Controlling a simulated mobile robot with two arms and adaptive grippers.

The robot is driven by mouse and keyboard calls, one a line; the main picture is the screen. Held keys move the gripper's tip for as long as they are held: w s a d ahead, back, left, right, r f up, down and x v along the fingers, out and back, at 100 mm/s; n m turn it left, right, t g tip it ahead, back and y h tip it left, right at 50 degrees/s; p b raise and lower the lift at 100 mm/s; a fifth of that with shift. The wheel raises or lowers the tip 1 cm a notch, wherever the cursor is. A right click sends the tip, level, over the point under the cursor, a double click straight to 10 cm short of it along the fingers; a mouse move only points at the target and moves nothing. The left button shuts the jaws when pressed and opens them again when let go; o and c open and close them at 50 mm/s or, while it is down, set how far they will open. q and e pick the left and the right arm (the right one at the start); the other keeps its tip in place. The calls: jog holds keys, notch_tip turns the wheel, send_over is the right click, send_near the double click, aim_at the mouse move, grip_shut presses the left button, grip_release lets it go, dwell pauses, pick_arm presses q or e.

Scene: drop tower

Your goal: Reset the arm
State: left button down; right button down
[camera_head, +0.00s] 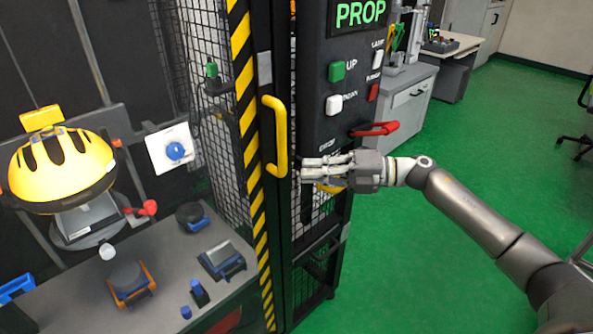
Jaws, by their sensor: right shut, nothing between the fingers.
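My right arm (470,214) reaches in from the lower right of the head view. A red lever (374,129) sticks out of the panel just above the gripper. Another yellow part (328,188) shows partly behind the gripper. My left gripper is not in view.
The panel has a green UP button (337,71), a white button (334,104) and a lit PROP display (360,13). At left, a yellow helmet (62,172) sits above a grey bench (165,270) with several small devices. A cabinet (408,105) stands behind.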

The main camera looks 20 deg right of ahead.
jog(key=s+f+v, duration=0.1)
jog(key=v, duration=0.8)
jog(key=w+d+f+m+t+h+p, duration=0.1)
jog(key=w+d+f+m+t+h, duration=0.25)
jog(key=f+m, duration=0.5)
jog(key=w+d+f+m+t+h+p, duration=0.15)
jog(key=d+f+m+t+h, duration=0.35)
jog(key=f, duration=0.6)
jog(key=s+f+m+g+h, duration=0.2)
jog(key=s+f+m, duration=0.15)
jog(key=f, duration=0.55)
jog(key=s+f+m+g+h, duration=0.1)
jog(key=s+f+m+h, duration=0.3)
jog(key=f, duration=0.5)
jog(key=s+a+f+m+g+h+p, duration=0.1)
jog(key=s+a+f+m+g, duration=0.35)
jog(key=s+f, duration=0.8)
jog(key=s+a+f+m+g, duration=0.35)
jog(key=s+a+f, duration=0.25)
jog(key=s+f, duration=0.65)
jog(key=s+a+f+g, duration=0.1)
jog(key=s+a, duration=0.3)
jog(key=s, duration=0.4)
jog(key=s+a+f+g, duration=0.1)
jog(key=s+a+g, duration=0.3)
jog(key=s, duration=0.4)
jog(key=shift+s+a+f+m+p, duration=0.2)
jog(key=shift+f+m+p, duration=0.1)
jog(key=shift+m+p, duration=0.1)
jog(key=shift+y, duration=0.25)
